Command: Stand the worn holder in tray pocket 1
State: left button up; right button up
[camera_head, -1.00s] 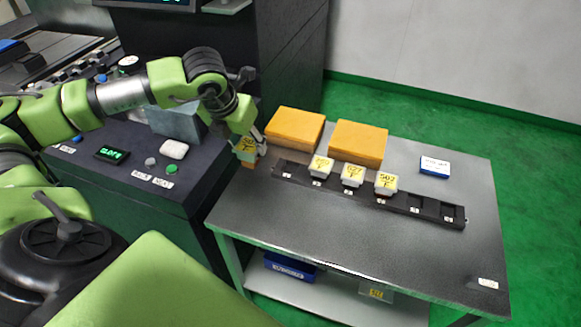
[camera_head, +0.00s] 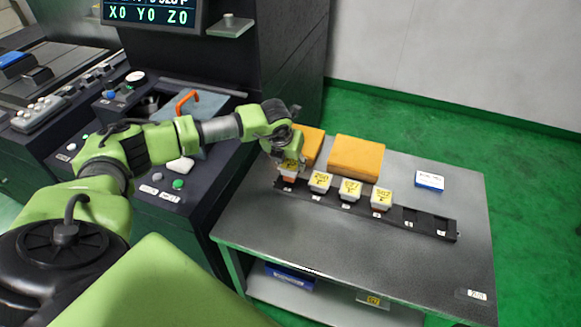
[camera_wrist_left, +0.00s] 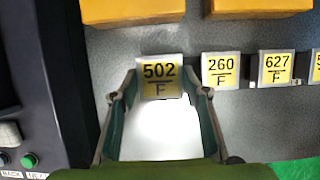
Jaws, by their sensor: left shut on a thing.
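My left gripper (camera_head: 289,160) is shut on the worn holder (camera_head: 291,168), a pale block with a yellow label and an orange-brown lower part. In the left wrist view the holder (camera_wrist_left: 160,77) reads 502 F between the two fingers (camera_wrist_left: 160,95). It is upright at the left end of the dark tray (camera_head: 425,222), at pocket 1. The gripper partly hides it, and I cannot tell whether its foot is seated or just above the pocket. My right gripper is not in view.
Three labelled holders stand in the tray to the right, including 260 F (camera_wrist_left: 221,70) and 627 F (camera_wrist_left: 275,68). Two right-hand pockets are empty. Orange blocks (camera_head: 356,157) lie behind the tray. A blue-white box (camera_head: 429,181) is at the back right. The table front is clear.

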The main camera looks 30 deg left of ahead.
aim_at(289, 167)
pick_arm(q)
jog(key=f, duration=0.3)
jog(key=shift+w+d+p, duration=0.1)
jog(key=shift+w+p, duration=0.1)
jog(key=shift+p, duration=0.15)
jog(key=shift+f, duration=0.1)
jog(key=shift+f, duration=0.15)
jog(key=o, duration=1.6)
jog(key=shift+s, duration=0.1)
jog(key=shift+o, duration=0.2)
